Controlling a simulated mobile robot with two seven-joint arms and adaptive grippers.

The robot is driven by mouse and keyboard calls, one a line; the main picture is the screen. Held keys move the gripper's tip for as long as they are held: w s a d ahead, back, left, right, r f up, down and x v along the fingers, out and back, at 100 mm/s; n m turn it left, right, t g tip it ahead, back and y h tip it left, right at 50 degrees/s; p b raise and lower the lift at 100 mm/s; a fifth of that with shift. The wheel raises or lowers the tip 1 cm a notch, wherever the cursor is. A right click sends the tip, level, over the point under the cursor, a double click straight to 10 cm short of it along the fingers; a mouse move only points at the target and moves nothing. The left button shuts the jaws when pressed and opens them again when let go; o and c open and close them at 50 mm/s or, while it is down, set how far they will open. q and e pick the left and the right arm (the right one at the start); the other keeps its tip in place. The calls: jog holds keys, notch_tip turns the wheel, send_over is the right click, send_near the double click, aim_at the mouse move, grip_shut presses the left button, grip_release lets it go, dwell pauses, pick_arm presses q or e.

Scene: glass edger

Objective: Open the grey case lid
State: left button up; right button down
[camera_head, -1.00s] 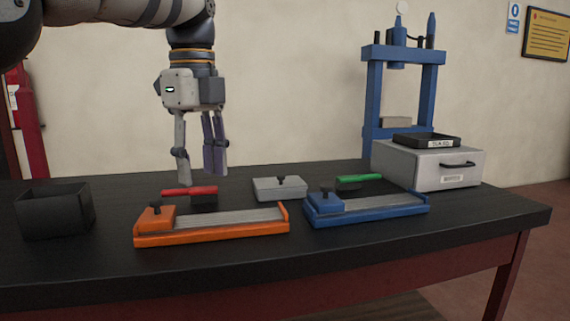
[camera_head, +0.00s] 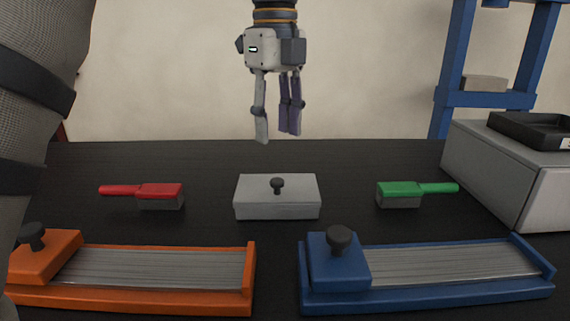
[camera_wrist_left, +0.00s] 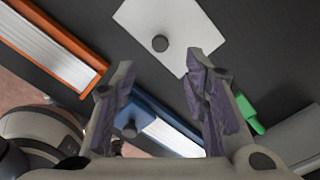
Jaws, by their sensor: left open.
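The grey case (camera_head: 277,205) sits on the dark table in the middle of the head view. Its lid (camera_head: 250,187) is closed, with a dark round knob (camera_head: 277,185) on top. My left gripper (camera_head: 276,138) is open and empty, pointing down above and behind the case, apart from it. In the left wrist view the case lid (camera_wrist_left: 185,28) and its knob (camera_wrist_left: 160,43) show beyond the open fingers (camera_wrist_left: 158,85). The lid is partly cut off by the frame's top edge and partly covered by a finger. My right gripper is out of view.
A red-handled brush (camera_head: 150,192) lies left of the case, a green-handled one (camera_head: 410,192) right. An orange tray fixture (camera_head: 130,297) and a blue one (camera_head: 430,289) stand in front. A grey box (camera_head: 510,170) with a black tray (camera_head: 530,128) and a blue press (camera_head: 455,60) stand right.

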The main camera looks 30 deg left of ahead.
aim_at(277, 179)
pick_arm(q)
notch_tip(277, 179, down, 9)
jog(key=shift+f+p, duration=0.1)
jog(key=shift+p, duration=0.2)
grip_shut()
